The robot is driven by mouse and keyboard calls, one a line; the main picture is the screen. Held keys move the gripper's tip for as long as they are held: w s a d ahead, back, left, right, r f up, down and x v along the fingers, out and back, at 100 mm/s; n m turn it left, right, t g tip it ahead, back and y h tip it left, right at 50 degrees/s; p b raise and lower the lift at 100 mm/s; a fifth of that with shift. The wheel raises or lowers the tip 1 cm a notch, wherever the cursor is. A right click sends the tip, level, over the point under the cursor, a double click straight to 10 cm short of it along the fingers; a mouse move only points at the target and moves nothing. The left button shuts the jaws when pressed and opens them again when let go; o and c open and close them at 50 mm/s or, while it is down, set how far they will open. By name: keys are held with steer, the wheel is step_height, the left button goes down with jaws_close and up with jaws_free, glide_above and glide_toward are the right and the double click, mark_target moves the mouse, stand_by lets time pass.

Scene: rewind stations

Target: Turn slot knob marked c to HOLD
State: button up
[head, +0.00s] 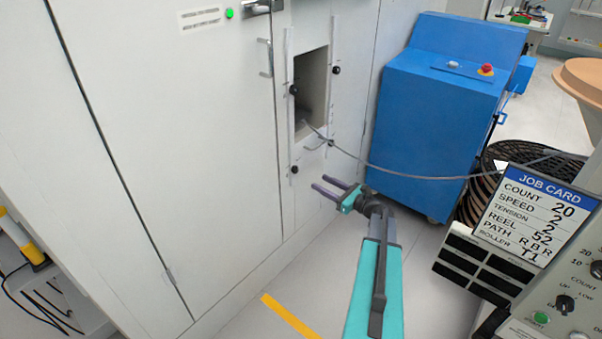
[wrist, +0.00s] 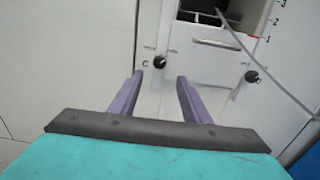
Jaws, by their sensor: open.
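The slot knob marked c (wrist: 159,62) is a small black knob on the white panel, with a letter C to its left in the wrist view. In the head view it appears as the lower left knob (head: 294,169) below the slot opening. Small marks around it are too small to read, and I cannot tell its setting. My gripper (wrist: 160,76) is open and empty, its two purple fingers pointing toward the panel. In the wrist view the knob shows between and just beyond the fingertips. In the head view my gripper (head: 320,182) is to the right of and below the knob, apart from it.
Another black knob (wrist: 252,76) is at the right of the panel, below the slot opening (head: 312,88). A grey cable (head: 400,177) runs from the opening to the right. A blue machine (head: 430,125) stands right of the cabinet. A job card (head: 533,215) is nearer.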

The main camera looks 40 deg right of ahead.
mark_target(297, 170)
steer(key=x, duration=1.1)
steer(key=shift+w+p, duration=0.3)
steer(key=c, duration=1)
